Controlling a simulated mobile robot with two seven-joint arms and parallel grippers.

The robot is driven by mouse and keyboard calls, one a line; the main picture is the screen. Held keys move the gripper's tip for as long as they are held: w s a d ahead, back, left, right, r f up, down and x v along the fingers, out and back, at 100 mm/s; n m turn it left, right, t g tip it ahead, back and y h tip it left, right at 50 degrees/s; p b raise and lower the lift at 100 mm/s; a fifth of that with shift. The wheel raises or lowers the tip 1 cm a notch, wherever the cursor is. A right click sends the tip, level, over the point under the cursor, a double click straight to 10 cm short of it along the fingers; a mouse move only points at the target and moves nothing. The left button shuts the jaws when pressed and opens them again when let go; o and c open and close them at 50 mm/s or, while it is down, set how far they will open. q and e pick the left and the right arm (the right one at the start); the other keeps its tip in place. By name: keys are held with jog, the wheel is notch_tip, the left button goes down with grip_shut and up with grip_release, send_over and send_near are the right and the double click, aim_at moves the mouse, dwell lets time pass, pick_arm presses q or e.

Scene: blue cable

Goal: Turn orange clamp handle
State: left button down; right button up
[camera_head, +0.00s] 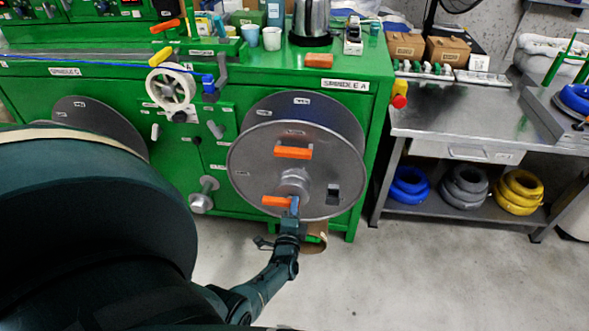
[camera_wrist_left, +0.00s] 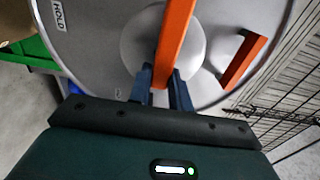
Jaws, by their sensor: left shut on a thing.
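The orange clamp handle (camera_head: 276,201) sits at the hub (camera_head: 295,182) of the grey spool disc (camera_head: 250,160) on spindle A. In the left wrist view the handle (camera_wrist_left: 176,35) runs up from between my fingers, across the pale round hub. My left gripper (camera_head: 294,208) is at the handle's right end in the head view. In the left wrist view my left gripper (camera_wrist_left: 160,92) is shut on the handle, one finger on each side. A second orange handle (camera_head: 293,152) is on the disc above the hub. My right gripper is not in view.
The green cabinet (camera_head: 375,85) stands behind the disc, with a kettle (camera_head: 311,20) and cups on top. A red and yellow knob (camera_head: 398,95) sticks out from its right side. A steel table (camera_head: 450,120) stands further right. Grey floor is open in front.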

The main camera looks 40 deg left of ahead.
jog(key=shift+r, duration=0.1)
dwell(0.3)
pick_arm(q)
jog(key=c, duration=1.3)
grip_release()
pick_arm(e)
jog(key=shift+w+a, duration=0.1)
